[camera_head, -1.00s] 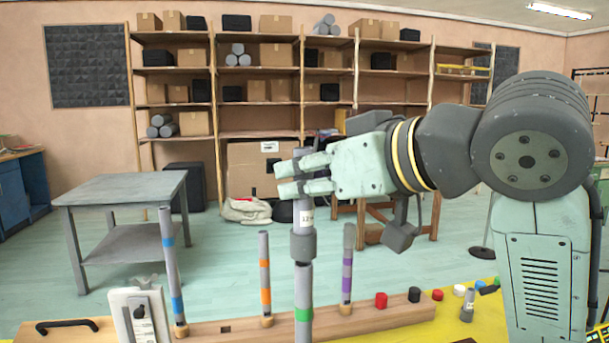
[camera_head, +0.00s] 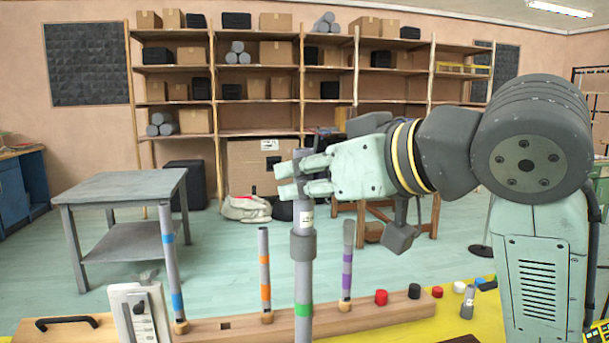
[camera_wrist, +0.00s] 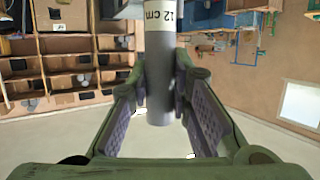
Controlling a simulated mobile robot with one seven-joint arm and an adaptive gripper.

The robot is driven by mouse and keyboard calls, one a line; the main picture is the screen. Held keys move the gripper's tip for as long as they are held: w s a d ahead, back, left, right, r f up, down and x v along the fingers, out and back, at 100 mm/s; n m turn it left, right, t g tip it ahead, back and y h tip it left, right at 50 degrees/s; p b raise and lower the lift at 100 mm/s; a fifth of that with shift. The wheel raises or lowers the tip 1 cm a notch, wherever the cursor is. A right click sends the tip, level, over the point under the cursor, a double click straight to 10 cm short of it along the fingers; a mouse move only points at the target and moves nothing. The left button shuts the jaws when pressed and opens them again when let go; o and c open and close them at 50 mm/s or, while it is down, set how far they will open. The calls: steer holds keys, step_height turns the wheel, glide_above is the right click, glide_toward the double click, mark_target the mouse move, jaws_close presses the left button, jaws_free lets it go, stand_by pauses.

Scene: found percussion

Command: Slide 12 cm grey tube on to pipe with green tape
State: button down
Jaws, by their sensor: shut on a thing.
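My gripper (camera_head: 302,178) is shut on the grey tube (camera_head: 303,206), which stands upright with its top end above the fingers. The tube's white label reads "12 cm" in the wrist view (camera_wrist: 160,14). Below the label, a wider dark grey collar (camera_head: 303,244) sits directly over the grey pipe with green tape (camera_head: 303,283). Tube, collar and pipe look in line and touching. I cannot tell how far one sits inside another. The green band is near the bottom of the head view, and the pipe's foot is out of frame.
Pipes with blue tape (camera_head: 170,262), orange tape (camera_head: 264,271) and purple tape (camera_head: 347,262) stand on a wooden base (camera_head: 235,328). Red (camera_head: 381,297) and black (camera_head: 414,291) caps lie to the right. A short labelled grey tube (camera_head: 468,302) stands on the yellow surface.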

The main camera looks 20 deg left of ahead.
steer(key=shift+f+b, duration=0.8)
steer(key=shift+f, duration=0.35)
steer(key=c, duration=1.4)
jaws_free()
steer(key=v, duration=1.2)
steer(key=shift+r, duration=0.1)
